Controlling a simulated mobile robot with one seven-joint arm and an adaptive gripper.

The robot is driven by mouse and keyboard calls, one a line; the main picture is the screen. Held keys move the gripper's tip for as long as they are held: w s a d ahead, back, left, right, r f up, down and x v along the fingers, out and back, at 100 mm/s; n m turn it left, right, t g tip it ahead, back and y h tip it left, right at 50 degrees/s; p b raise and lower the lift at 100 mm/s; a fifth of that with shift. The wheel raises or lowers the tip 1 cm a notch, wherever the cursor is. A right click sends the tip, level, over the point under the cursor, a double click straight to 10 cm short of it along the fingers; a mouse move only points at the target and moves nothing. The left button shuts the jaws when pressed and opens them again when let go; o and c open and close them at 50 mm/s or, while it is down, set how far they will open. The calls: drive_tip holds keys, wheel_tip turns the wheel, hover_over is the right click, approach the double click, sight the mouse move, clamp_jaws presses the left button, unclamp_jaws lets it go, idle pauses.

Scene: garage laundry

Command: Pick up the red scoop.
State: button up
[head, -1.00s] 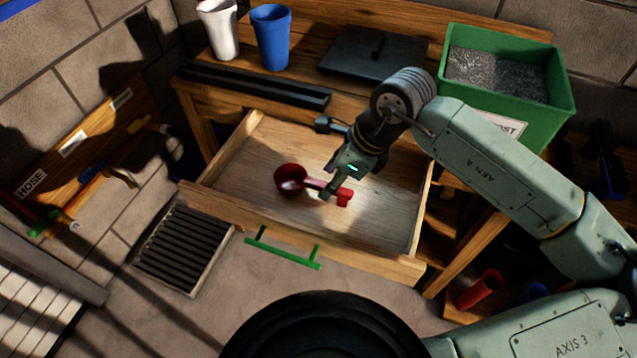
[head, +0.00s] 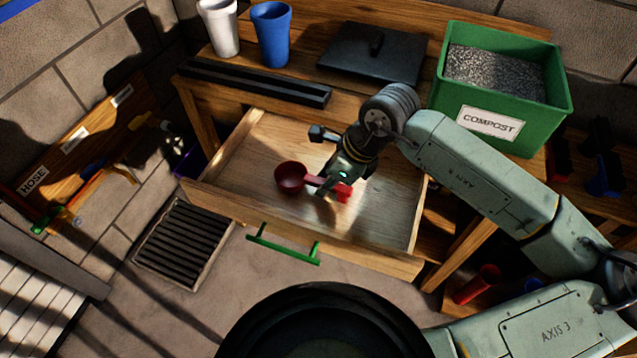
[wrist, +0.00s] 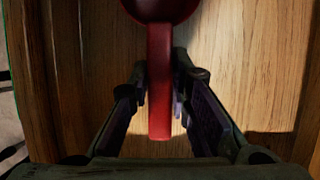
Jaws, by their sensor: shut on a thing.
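The red scoop (head: 290,177) is in the open wooden drawer (head: 240,208), its round bowl to the left and its handle to the right. My gripper (head: 331,187) is at the scoop's handle, shut on it. In the wrist view the handle (wrist: 160,105) runs between the two fingers (wrist: 160,72), with the bowl (wrist: 160,8) beyond the fingertips and cut off by the top edge. I cannot tell whether the scoop still touches the drawer floor.
The drawer's walls surround the scoop, and a green handle (head: 282,249) is on its front. On the bench are a blue cup (head: 271,36), a white cup (head: 219,28), black bars (head: 255,85), a dark lid (head: 373,53) and a green compost bin (head: 497,86). The drawer is otherwise empty.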

clamp_jaws()
wheel_tip(320, 180, up, 10)
drive_tip(key=shift+b, duration=1.05)
